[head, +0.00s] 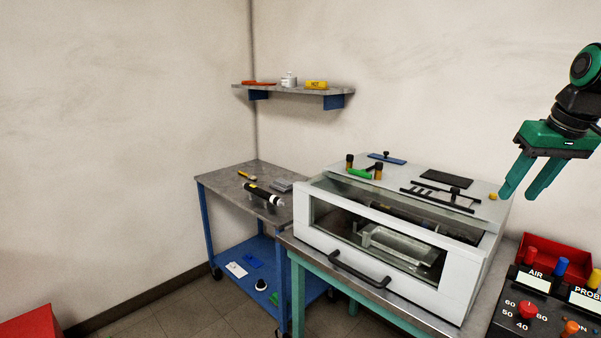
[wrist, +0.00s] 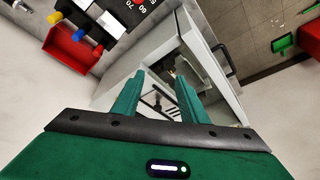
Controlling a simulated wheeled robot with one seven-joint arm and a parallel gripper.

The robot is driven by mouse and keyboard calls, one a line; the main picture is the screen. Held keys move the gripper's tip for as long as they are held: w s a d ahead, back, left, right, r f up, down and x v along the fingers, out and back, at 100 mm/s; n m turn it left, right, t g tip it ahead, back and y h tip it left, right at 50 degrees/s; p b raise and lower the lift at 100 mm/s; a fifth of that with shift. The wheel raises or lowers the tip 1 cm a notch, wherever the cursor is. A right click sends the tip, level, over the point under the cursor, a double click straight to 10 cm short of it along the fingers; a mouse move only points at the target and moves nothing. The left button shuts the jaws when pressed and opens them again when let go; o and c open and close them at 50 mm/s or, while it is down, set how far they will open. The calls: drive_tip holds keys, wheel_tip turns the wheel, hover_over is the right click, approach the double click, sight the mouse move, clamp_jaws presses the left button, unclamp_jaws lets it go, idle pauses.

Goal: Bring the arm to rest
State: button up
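My gripper (head: 528,176) is green and hangs in the air at the right of the head view, above the right end of the white machine (head: 406,278). Its two fingers are apart with nothing between them. In the wrist view the gripper (wrist: 158,92) also shows with its fingers spread, and the white machine (wrist: 207,50) lies beyond them. My arm comes in from the right edge of the head view.
The machine has a glass front, a black handle (head: 358,270) and small parts on top. A red tray (head: 577,248) and a control panel (head: 524,304) stand at its right. A blue cart (head: 203,226) is at left, below a wall shelf (head: 292,90).

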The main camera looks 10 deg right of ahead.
drive_tip(key=s+a+f+m+g, duration=0.2)
drive_tip(key=s+a+f, duration=0.3)
drive_tip(key=s+f, duration=0.5)
drive_tip(key=s+a+f+m+g, duration=0.2)
drive_tip(key=s+a+f, duration=0.3)
drive_tip(key=s+f, duration=0.5)
drive_tip(key=shift+s+a+m, duration=0.35)
drive_tip(key=shift+s+m, duration=0.05)
drive_tip(key=shift+w+f, duration=0.2)
drive_tip(key=shift+w, duration=0.45)
